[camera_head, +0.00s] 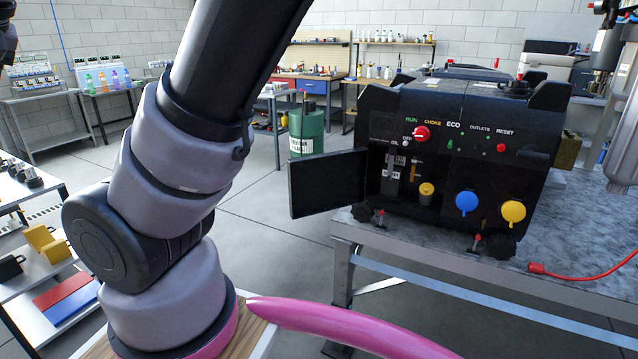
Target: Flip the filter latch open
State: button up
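A black generator (455,140) stands on the grey workbench at the right. Its black side door (328,183) hangs open to the left. The open compartment (385,200) behind it shows grey vertical parts, small labels and a yellow-capped part (427,189). The filter latch is too small to single out there, and I cannot tell its position. My arm rises through the left half of the picture and leaves at the top edge. My gripper is out of the picture.
The generator panel carries a red knob (421,133), a blue cap (467,202) and a yellow cap (513,211). A red cable (585,275) lies on the workbench (440,258). A green barrel (306,132) stands behind. Open floor lies left of the workbench.

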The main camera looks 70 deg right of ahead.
aim_at(389, 177)
jog(key=i+z, duration=0.15)
jog(key=z, duration=0.25)
jog(key=i+z, duration=0.2)
jog(key=z, duration=0.15)
jog(key=i+j+z, duration=0.15)
jog(key=z, duration=0.25)
jog(key=i+z, duration=0.15)
jog(key=z, duration=0.3)
jog(key=i+j+z, duration=0.1)
jog(key=z, duration=0.4)
jog(key=i+j+z, duration=0.2)
jog(key=z, duration=0.25)
jog(key=i+j+z, duration=0.15)
jog(key=z, duration=0.3)
jog(key=j+z, duration=0.25)
jog(key=z, duration=0.2)
jog(key=i+j+z, duration=0.15)
jog(key=j+z, duration=0.25)
jog(key=i+j+z, duration=0.1)
jog(key=j+z, duration=0.75)
jog(key=j, duration=0.15)
jog(key=j+z, duration=0.2)
jog(key=j, duration=0.15)
jog(key=k+j+z, duration=0.2)
jog(key=j, duration=0.15)
jog(key=j+z, duration=0.2)
jog(key=j, duration=0.2)
jog(key=k+l, duration=0.15)
jog(key=i+j, duration=0.15)
